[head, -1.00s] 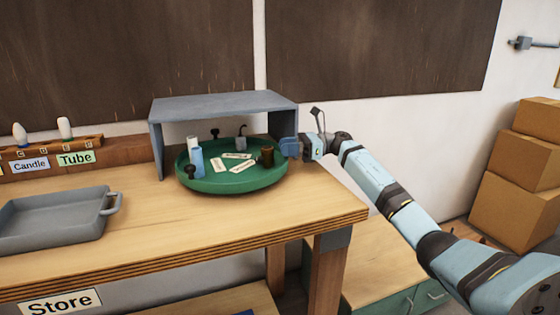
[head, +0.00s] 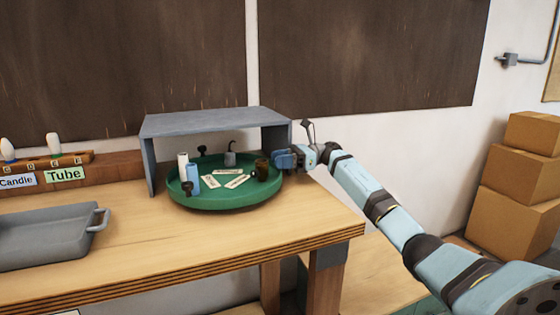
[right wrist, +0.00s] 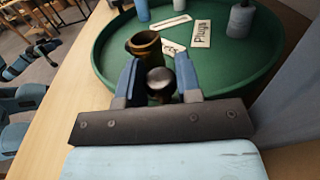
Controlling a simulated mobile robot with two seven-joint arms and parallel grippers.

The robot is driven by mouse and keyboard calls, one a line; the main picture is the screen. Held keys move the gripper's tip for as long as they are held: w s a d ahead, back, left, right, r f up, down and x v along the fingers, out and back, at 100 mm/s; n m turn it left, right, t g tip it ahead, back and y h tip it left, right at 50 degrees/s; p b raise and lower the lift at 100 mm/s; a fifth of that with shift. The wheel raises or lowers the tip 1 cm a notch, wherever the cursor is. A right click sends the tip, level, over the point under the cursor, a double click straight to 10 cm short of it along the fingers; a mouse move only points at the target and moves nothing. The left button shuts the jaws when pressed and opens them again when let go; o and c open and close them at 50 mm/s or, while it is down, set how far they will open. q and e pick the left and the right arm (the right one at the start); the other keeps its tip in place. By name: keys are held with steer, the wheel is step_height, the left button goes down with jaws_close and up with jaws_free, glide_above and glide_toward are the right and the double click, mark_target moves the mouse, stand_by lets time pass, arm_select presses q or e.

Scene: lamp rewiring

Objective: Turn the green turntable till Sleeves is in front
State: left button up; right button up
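The green turntable (head: 226,203) stands on the workbench, partly beneath a grey shelf. It bears a white cylinder (head: 183,160), a blue cylinder (head: 193,178), a grey bottle-like piece (head: 230,158), a brown cup (head: 262,170) and white label cards (head: 238,181). One card reads "Plugs" (right wrist: 202,33) in the right wrist view; I cannot read Sleeves on any. Black knobs show at the back (head: 202,150) and front left (head: 187,188). My right gripper (right wrist: 159,80) is at the right rim, its blue fingers closed on either side of a dark knob (right wrist: 160,80). My left gripper is out of view.
The grey shelf (head: 215,121) covers the turntable's back, with its legs close by. A grey tray (head: 50,240) lies at the left, and a "Tube" label (head: 65,174) is behind it. The bench front is clear. Cardboard boxes (head: 515,185) stand at the right.

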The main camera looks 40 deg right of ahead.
steer(key=o, duration=0.3)
steer(key=shift+o, duration=0.2)
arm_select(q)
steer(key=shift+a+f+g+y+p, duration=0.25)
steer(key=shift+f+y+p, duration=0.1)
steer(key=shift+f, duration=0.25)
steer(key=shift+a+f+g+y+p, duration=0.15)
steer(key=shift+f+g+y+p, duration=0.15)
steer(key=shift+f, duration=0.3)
arm_select(e)
steer(key=v, duration=1.4)
steer(key=shift+a, duration=0.1)
